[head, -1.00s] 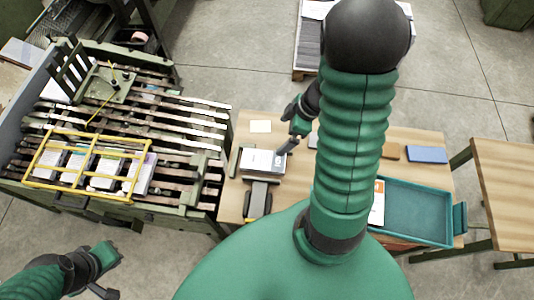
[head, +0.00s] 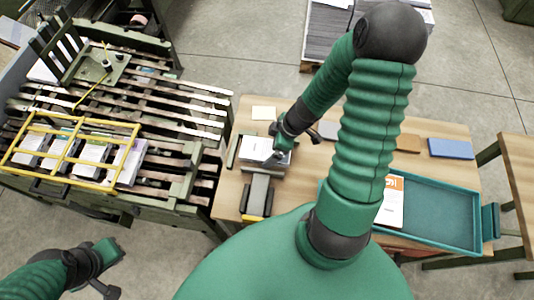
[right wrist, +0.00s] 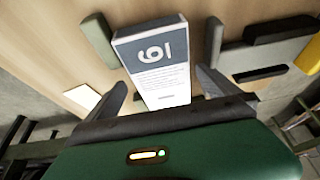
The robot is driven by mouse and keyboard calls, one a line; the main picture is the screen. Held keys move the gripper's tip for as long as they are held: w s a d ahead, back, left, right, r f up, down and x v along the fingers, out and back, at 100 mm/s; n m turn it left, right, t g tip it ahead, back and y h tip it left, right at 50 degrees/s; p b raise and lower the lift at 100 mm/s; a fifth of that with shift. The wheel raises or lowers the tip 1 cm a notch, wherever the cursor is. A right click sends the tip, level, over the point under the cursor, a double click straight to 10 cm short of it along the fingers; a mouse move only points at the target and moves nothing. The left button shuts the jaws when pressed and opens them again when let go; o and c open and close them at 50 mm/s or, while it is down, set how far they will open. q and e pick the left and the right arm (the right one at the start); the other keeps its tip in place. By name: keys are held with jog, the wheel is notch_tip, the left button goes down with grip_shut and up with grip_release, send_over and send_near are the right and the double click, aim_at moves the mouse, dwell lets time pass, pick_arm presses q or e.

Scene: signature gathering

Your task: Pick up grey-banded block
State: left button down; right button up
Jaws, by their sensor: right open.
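The grey-banded block (right wrist: 157,62) is white with a broad grey band bearing a number. It lies at the left of the wooden table in the head view (head: 252,146). My right gripper (head: 276,157) is open just over it. In the right wrist view, the open fingers (right wrist: 165,88) stand on either side of the block's near part, with gaps to its sides. The palm hides the block's near end. My left gripper (head: 108,268) hangs low at the left of the head view, away from the table; its jaw opening is unclear.
A grey device with yellow (head: 259,191) sits close in front of the block, and a green bar (right wrist: 98,38) lies beside it. A teal tray (head: 440,212) holds an orange-labelled block (head: 391,207). A blue pad (head: 451,148) lies behind. A slatted machine (head: 175,115) stands left.

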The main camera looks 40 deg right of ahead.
jog(key=shift+x, duration=0.8)
jog(key=shift+w+a+r, duration=0.1)
jog(key=shift+w+a, duration=0.05)
jog(key=shift+a, duration=0.2)
jog(key=shift+d+r, duration=0.1)
jog(key=shift+d, duration=0.05)
jog(key=c, duration=1.8)
